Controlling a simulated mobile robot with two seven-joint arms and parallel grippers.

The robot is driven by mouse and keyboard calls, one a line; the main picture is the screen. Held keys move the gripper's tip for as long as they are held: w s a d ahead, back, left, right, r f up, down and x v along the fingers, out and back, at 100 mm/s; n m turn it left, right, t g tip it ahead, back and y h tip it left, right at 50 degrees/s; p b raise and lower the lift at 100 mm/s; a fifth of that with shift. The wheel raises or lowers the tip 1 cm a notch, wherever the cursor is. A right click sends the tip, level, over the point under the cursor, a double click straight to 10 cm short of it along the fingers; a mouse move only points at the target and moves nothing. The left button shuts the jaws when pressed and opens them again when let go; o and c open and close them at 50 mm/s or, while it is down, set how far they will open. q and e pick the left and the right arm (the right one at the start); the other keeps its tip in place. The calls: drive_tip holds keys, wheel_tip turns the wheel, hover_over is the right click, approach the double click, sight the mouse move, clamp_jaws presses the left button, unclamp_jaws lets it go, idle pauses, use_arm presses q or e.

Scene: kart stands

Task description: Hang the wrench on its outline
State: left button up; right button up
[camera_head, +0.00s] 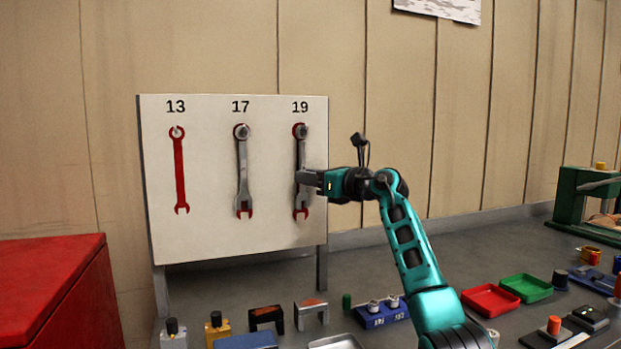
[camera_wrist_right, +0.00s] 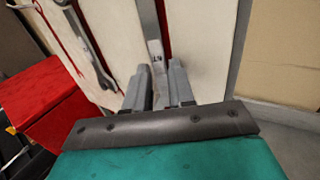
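A grey wrench (camera_head: 302,155) is upright against the board (camera_head: 212,220) under the number 19, with its ring end at the peg. Red outline shows around its ring and at its lower jaw. My right gripper (camera_head: 308,178) reaches in from the right at the wrench's shank. In the right wrist view the gripper (camera_wrist_right: 160,82) has its fingers close together, with the wrench (camera_wrist_right: 156,52) between them. Whether the ring is fully on the peg is hard to see. My left gripper is not in view.
A second wrench (camera_head: 242,170) hangs under 17. A bare red outline (camera_head: 180,170) shows under 13. A red cabinet (camera_head: 50,290) stands at left. On the bench are a blue block (camera_head: 382,314), a red tray (camera_head: 490,299), a green tray (camera_head: 526,288) and several small parts.

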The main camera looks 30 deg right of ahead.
drive_tip(key=o, duration=0.4)
drive_tip(key=shift+s+r, duration=0.1)
drive_tip(key=shift+r, duration=0.05)
drive_tip(key=shift+s+d, duration=0.1)
drive_tip(key=shift+d, duration=0.05)
use_arm(q)
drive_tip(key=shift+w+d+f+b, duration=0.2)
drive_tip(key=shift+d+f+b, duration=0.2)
drive_tip(key=shift+b, duration=0.5)
use_arm(e)
drive_tip(key=v, duration=1.2)
drive_tip(key=shift+s, duration=0.35)
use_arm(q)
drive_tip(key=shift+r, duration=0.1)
